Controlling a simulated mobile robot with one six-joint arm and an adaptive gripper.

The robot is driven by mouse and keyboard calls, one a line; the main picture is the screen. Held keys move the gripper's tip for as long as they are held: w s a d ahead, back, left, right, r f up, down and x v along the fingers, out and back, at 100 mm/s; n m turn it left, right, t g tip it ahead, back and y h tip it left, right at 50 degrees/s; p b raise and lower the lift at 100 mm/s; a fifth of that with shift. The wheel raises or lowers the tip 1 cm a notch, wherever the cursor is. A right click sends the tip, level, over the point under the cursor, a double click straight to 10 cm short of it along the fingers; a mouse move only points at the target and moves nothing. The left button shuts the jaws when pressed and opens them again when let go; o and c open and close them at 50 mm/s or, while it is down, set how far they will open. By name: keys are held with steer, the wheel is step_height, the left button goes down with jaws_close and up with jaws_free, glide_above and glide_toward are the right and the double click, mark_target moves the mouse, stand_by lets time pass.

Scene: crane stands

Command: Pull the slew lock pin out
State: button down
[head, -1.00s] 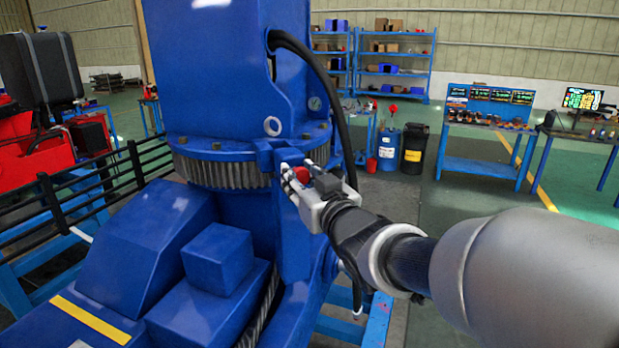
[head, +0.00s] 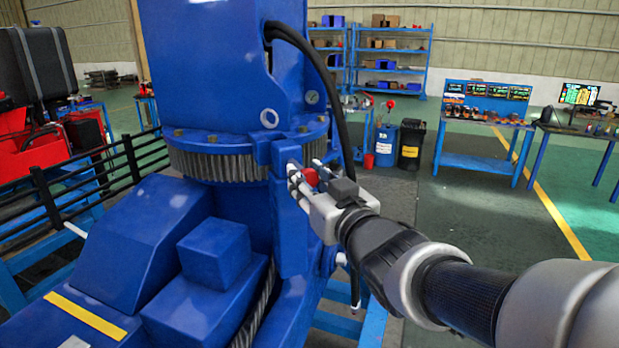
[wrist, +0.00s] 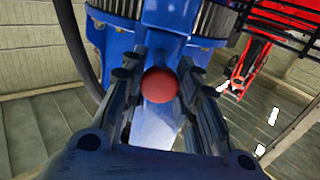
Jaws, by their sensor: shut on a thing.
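The slew lock pin shows as a red round knob (head: 311,177) at the blue bracket (head: 268,153) below the toothed slew ring of the crane. My gripper (head: 303,176) is shut on the knob, with one finger on each side. In the wrist view the red knob (wrist: 160,85) sits between the two dark finger pads, in front of the blue crane column. The pin's shaft is hidden behind the knob, so I cannot tell how deep it sits.
A black hose (head: 331,85) hangs in a curve just behind my gripper. Blue housings (head: 213,254) stand at the lower left of the column. Shelves (head: 392,60), a blue drum (head: 386,146) and a workbench (head: 480,165) stand far back.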

steer(key=shift+f, duration=0.1)
steer(key=c, duration=1.6)
jaws_free()
steer(key=shift+o, duration=1.3)
steer(key=shift+s+d, duration=0.1)
steer(key=shift+s, duration=0.1)
steer(key=shift+o, duration=0.8)
steer(key=shift+w, duration=0.1)
steer(key=v, duration=1.2)
